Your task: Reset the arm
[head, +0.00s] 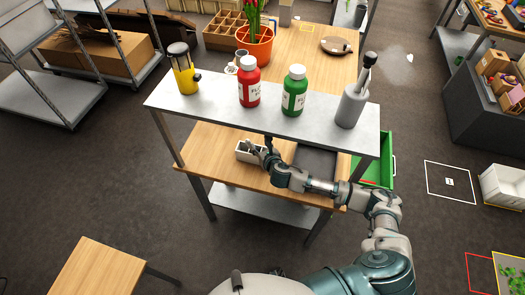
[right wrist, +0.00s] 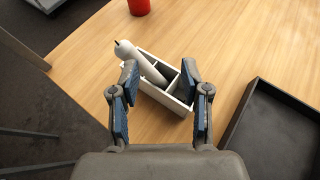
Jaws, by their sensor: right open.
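My right arm reaches under the raised grey shelf to the wooden table, and its gripper (head: 264,149) is partly hidden by the shelf edge. In the right wrist view the gripper (right wrist: 160,76) is open, with its two fingers apart and nothing between the pads. A small white divided box (right wrist: 166,98) lies beyond and below the fingertips. A pale, round-ended object (right wrist: 146,66) lies tilted in one compartment. The box (head: 242,155) also shows in the head view, beside the gripper. I cannot tell whether the fingers touch it. My left gripper is not in view.
A dark tray (right wrist: 284,135) is right of the box. The grey shelf (head: 210,105) above my forearm carries a yellow-bodied container (head: 185,75), a red bottle (head: 249,84), a green bottle (head: 293,93) and a grey holder (head: 350,106). A green crate (head: 387,165) stands at right.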

